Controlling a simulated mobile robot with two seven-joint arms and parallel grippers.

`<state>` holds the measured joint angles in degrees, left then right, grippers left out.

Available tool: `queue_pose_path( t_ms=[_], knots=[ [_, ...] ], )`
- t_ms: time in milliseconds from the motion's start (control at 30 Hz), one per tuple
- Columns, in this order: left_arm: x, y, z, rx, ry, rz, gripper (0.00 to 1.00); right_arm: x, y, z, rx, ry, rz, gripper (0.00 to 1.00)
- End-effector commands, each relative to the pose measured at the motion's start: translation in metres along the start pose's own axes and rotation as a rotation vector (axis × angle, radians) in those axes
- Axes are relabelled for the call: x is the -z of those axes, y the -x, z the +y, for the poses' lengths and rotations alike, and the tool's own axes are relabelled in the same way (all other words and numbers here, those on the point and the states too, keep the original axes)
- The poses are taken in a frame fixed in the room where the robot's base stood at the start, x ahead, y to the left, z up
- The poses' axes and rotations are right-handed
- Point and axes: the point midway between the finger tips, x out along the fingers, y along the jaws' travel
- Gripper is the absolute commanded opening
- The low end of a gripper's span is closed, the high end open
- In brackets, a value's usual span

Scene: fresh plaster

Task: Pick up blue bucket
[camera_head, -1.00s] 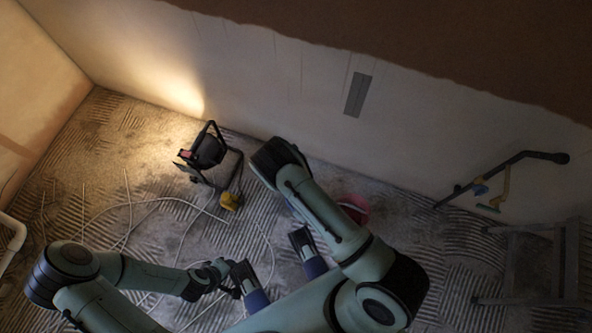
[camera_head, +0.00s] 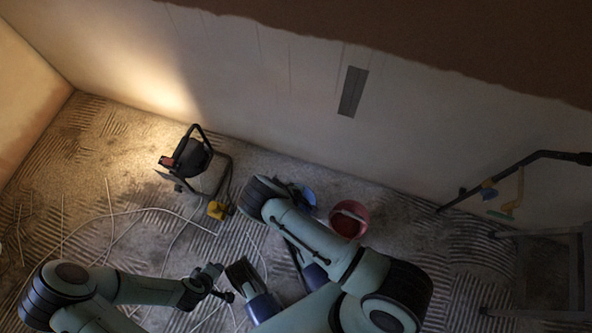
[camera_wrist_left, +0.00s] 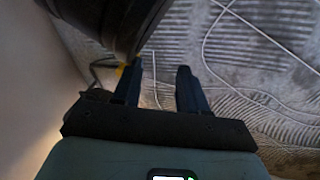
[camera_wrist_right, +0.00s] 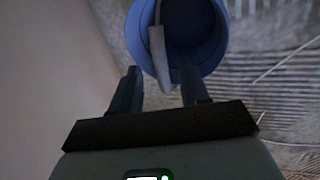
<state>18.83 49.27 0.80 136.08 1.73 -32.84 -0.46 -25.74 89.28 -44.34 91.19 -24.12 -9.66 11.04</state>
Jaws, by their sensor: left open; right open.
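The blue bucket (camera_head: 309,197) stands on the floor near the back wall, partly hidden by my right arm in the head view. In the right wrist view the bucket (camera_wrist_right: 187,20) is straight ahead, with its pale handle (camera_wrist_right: 158,55) hanging toward me. My right gripper (camera_wrist_right: 160,72) is open, its fingers on either side of the handle's lower end; contact cannot be told. The head view hides this gripper behind its arm. My left gripper (camera_wrist_left: 158,70) is open and empty above the floor, away from the bucket; in the head view it is low and left of centre (camera_head: 218,283).
A red bucket (camera_head: 349,220) stands right of the blue one. A black work lamp (camera_head: 194,158) with a yellow part (camera_head: 216,210) stands left. Loose cables (camera_head: 110,214) cover the left floor. A trestle (camera_head: 545,265) and a leaning tool (camera_head: 510,170) are at right.

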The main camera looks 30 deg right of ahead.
Motion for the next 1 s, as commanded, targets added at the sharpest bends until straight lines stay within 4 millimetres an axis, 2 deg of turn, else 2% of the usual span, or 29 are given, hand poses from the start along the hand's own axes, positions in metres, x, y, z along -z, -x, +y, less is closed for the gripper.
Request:
queue_pose_path(
  t_ms=[100, 300, 600, 733, 767, 1000],
  knots=[
    [-0.018, -0.014, -0.014, 0.024, 0.014, -0.055, 0.43, 0.001, -0.021, -0.002, 0.002, 0.001, -0.002, 0.45],
    [-0.036, -0.024, -0.028, 0.052, 0.031, -0.116, 0.43, 0.002, -0.041, -0.001, 0.001, 0.000, -0.002, 0.45],
    [-0.039, -0.024, -0.030, 0.056, 0.034, -0.125, 0.43, 0.002, -0.042, -0.001, 0.001, 0.001, -0.002, 0.45],
    [-0.039, -0.024, -0.030, 0.055, 0.033, -0.125, 0.43, 0.002, -0.042, -0.001, 0.001, 0.000, -0.002, 0.03],
    [-0.039, -0.024, -0.030, 0.055, 0.033, -0.125, 0.43, 0.002, -0.042, -0.001, 0.001, 0.000, -0.002, 0.00],
    [-0.039, -0.024, -0.030, 0.055, 0.033, -0.125, 0.43, 0.003, -0.042, -0.001, 0.001, 0.000, -0.002, 0.00]
  ],
)
